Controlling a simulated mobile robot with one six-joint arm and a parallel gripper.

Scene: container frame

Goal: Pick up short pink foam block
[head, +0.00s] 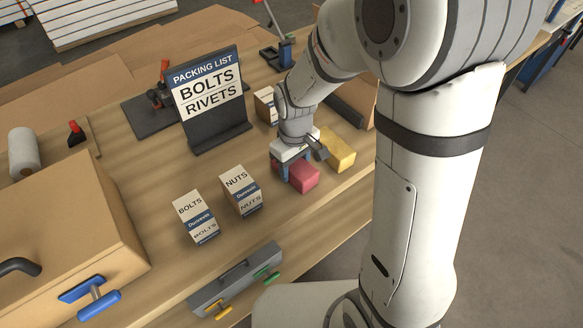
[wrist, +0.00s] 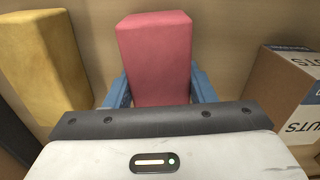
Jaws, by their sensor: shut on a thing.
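The short pink foam block (head: 304,177) is on the wooden table or just at its surface, near the table's front edge. In the wrist view the pink block (wrist: 155,55) stands between the blue fingers. My gripper (head: 292,172) is shut on the pink block, with a finger against each side. I cannot tell whether the block is clear of the table. A yellow foam block (head: 338,152) lies just right of it in the head view, and left of it in the wrist view (wrist: 42,60).
The nuts box (head: 240,191) and bolts box (head: 195,217) stand to the left. Another small box (head: 265,104) is behind my gripper. The packing list sign (head: 208,95) stands farther back. A large cardboard box (head: 65,220) fills the left.

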